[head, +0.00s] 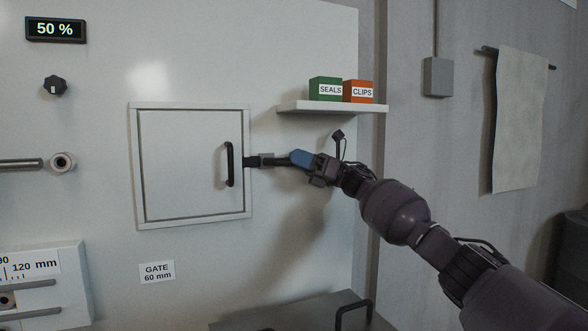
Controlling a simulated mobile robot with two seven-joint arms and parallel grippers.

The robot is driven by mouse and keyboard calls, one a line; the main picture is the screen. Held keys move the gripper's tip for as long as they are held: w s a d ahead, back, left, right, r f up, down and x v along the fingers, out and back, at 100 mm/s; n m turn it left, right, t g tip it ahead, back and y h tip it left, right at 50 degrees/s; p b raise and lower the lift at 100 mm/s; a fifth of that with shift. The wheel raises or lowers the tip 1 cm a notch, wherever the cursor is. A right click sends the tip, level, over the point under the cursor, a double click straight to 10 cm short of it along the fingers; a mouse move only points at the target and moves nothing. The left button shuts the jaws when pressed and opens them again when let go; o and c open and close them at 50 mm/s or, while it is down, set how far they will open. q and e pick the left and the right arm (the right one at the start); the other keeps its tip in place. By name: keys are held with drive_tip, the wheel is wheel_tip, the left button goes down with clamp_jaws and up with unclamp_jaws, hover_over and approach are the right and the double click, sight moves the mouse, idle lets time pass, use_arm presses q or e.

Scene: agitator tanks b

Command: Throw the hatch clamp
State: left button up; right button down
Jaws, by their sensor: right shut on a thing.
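The square white hatch door (185,170) sits flush in its frame on the white panel. It has a black vertical pull handle (230,164) near its right side. The hatch clamp (266,160) is just right of the door frame, with a dark arm reaching left toward the handle side. My left gripper is not in view.
A shelf (330,107) with a green SEALS box (325,88) and an orange CLIPS box (359,91) is above my right gripper. A ledge with a dark handle (353,312) is below. A cloth (518,120) hangs at right. The panel beneath the clamp is clear.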

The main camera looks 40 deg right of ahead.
idle(0.5)
drive_tip(key=c, duration=0.9)
unclamp_jaws()
drive_tip(key=b+v, duration=0.1)
drive_tip(key=v, duration=1)
drive_tip(key=shift+w, duration=0.2)
